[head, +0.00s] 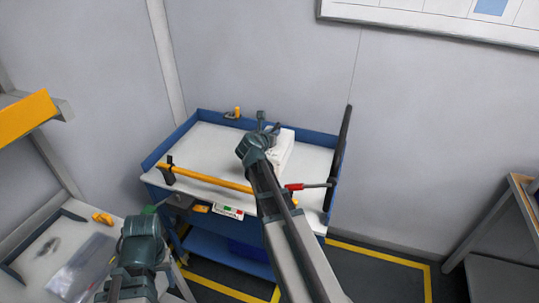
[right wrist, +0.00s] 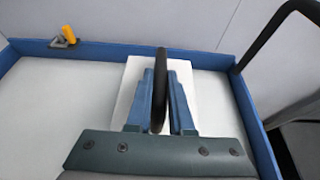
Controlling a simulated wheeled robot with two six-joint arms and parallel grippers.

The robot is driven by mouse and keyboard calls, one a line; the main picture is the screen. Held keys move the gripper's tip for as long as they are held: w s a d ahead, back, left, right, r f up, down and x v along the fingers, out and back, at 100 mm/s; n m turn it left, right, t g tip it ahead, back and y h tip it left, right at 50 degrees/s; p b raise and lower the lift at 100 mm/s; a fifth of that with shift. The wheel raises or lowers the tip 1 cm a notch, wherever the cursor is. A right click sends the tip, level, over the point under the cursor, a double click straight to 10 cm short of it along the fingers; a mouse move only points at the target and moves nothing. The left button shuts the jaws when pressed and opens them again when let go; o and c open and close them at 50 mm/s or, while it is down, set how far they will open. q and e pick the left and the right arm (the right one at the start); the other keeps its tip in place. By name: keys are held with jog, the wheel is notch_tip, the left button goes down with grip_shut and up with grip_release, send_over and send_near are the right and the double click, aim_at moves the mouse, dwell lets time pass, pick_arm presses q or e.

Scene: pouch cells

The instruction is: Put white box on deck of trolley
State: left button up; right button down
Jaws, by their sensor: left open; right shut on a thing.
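The white box (head: 284,148) is over the right part of the trolley's white deck (head: 205,140). My right gripper (head: 264,130) hides part of it. In the right wrist view, the blue fingers of that gripper (right wrist: 161,80) are shut around a black upright handle, with the white box (right wrist: 183,70) beneath. I cannot tell whether the box touches the deck. My left gripper (head: 152,212) is open in front of the trolley's left front corner, above the side bench; its fingertips are hard to make out.
The trolley has a blue rim (head: 180,131), a yellow bar (head: 215,180) across its front and a black handle (head: 339,155) at the right. A yellow object (right wrist: 68,35) sits on the back rim. A side bench (head: 50,240) holds a clear bag. Much deck left of the box is bare.

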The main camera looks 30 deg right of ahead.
aim_at(278, 155)
jog(key=shift+f+b, duration=3.1)
jog(key=shift+f, duration=0.5)
pick_arm(q)
notch_tip(278, 155, down, 7)
pick_arm(e)
jog(key=shift+r, duration=0.1)
pick_arm(q)
jog(key=shift+f, duration=0.15)
pick_arm(e)
jog(key=c, duration=0.8)
grip_release()
jog(key=shift+r, duration=0.15)
pick_arm(q)
notch_tip(278, 155, up, 5)
jog(key=p, duration=0.5)
pick_arm(e)
jog(key=v, duration=1.2)
